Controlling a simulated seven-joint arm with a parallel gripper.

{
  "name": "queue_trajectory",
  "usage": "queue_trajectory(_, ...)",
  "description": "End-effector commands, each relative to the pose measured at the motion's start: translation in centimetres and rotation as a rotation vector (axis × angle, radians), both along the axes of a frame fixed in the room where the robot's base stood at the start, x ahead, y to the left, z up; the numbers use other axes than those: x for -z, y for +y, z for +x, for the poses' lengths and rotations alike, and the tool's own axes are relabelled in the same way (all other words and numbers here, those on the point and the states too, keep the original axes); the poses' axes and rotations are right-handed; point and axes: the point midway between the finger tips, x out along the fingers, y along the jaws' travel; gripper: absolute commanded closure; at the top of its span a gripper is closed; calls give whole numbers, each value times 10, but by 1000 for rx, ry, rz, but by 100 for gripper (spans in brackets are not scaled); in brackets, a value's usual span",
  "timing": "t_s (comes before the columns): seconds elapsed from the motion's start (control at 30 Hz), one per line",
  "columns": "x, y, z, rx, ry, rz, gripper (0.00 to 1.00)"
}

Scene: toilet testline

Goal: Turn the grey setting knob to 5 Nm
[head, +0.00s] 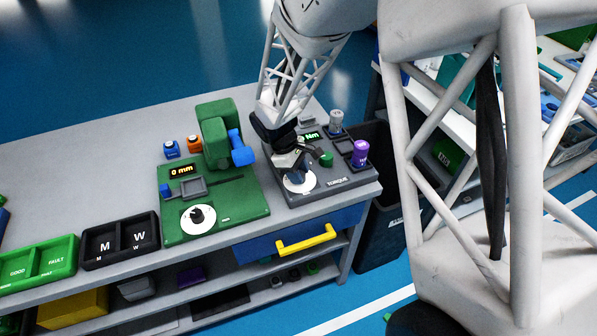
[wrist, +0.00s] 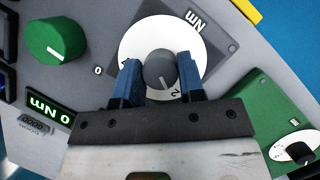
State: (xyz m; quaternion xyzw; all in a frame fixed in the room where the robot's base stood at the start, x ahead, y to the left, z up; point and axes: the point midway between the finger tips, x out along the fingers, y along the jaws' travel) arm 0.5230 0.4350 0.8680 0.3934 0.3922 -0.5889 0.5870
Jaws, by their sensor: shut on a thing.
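In the head view my gripper (head: 296,168) reaches down over the dial (head: 300,184) on the dark TORQUE panel (head: 338,183), and the knob is hidden. The green display (wrist: 48,108) reads 0 Nm.
A green knob (wrist: 55,40) stands on the same panel. A dark bin (head: 378,235) is right of the bench.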

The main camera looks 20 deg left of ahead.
Motion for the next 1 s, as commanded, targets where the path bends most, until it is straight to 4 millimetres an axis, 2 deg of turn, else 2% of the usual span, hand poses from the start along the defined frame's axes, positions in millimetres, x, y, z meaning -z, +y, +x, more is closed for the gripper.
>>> queue_trajectory(0.27, 0, 0, 0, 58, 0, 1, 87)
queue_trajectory(0.47, -1, 0, 1, 165, 0, 0, 87)
queue_trajectory(1.0, 0, -1, 3, 647, 0, 1, 87)
